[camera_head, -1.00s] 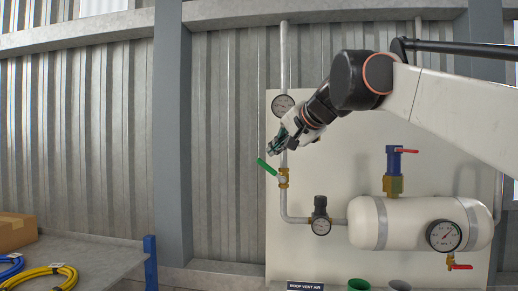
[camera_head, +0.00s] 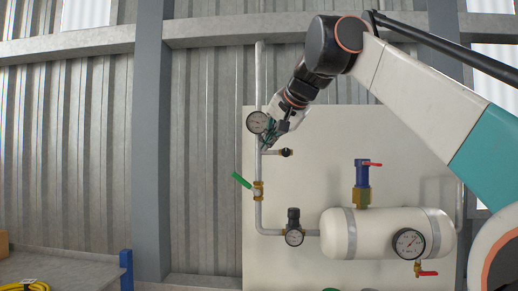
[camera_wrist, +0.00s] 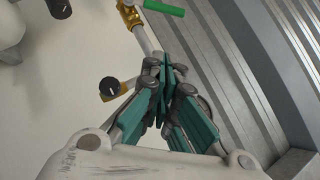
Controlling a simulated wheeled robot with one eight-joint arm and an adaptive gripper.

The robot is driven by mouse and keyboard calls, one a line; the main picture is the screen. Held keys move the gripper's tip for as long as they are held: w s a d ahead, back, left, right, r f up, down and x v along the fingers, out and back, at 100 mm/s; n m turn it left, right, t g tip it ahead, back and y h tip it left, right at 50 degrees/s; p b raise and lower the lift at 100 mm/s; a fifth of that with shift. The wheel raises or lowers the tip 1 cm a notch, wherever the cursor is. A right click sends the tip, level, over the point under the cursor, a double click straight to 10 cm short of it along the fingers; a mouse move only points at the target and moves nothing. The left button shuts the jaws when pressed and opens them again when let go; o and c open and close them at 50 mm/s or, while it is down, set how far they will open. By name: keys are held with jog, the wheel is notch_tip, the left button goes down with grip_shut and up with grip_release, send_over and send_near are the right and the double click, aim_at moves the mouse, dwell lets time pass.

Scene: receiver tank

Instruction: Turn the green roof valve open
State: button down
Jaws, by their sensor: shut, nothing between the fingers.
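The green valve handle (camera_head: 242,180) slants up and to the left from a brass valve body (camera_head: 258,190) on the vertical grey pipe in the head view. In the wrist view the green handle (camera_wrist: 165,8) shows at the top edge, beside the brass body (camera_wrist: 130,14). My gripper (camera_head: 266,142) is above and right of the handle, apart from it, close to the pipe below the upper gauge. In the wrist view my gripper's (camera_wrist: 166,76) teal fingers are together with nothing between them, and they overlap the pipe in the picture.
A round gauge (camera_head: 257,122) is beside my gripper. A short branch with a black knob (camera_head: 286,152) sticks out just below it. A regulator (camera_head: 293,220), a white tank (camera_head: 380,247) and a blue valve with a red handle (camera_head: 362,175) are lower right. Corrugated wall (camera_head: 205,120) is left.

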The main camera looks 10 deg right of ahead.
jog(key=p, duration=0.1)
send_over(246, 184)
jog(key=s+d, duration=0.1)
jog(key=d, duration=0.2)
notch_tip(246, 184, down, 5)
jog(key=shift+s+r, duration=0.1)
jog(key=shift+r, duration=0.05)
jog(key=f, duration=0.1)
jog(key=a+f, duration=0.2)
jog(key=shift+w+p, duration=0.25)
jog(key=shift+p, duration=0.15)
jog(key=shift+a+f, duration=0.1)
jog(key=shift+a, duration=0.05)
